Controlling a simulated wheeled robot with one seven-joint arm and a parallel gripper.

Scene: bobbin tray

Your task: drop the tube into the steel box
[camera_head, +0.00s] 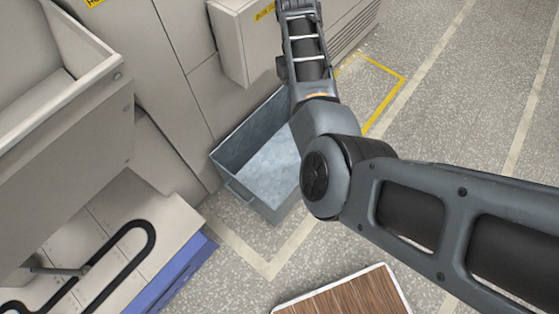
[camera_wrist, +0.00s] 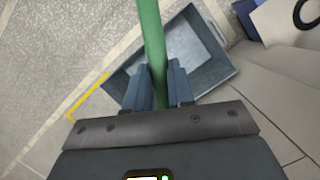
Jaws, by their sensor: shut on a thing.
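The steel box (camera_head: 228,174) is an open grey metal bin with a handle, standing on the floor in the head view; my arm hides its right part. It also shows in the wrist view (camera_wrist: 222,76), beyond my gripper. My gripper (camera_wrist: 158,82) is shut on the tube (camera_wrist: 151,28), a green rod that runs from between the fingers to the top edge of the picture. In the wrist view the tube and fingers overlap the box; how high they are above it I cannot tell. Gripper and tube cannot be seen in the head view.
A beige machine cabinet (camera_head: 180,75) stands behind and left of the box. A large beige trough (camera_head: 75,95) is at the left, above a blue-edged platform (camera_head: 185,270). A wood-topped surface (camera_head: 345,296) is at the bottom. Speckled floor (camera_head: 440,110) at the right is open.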

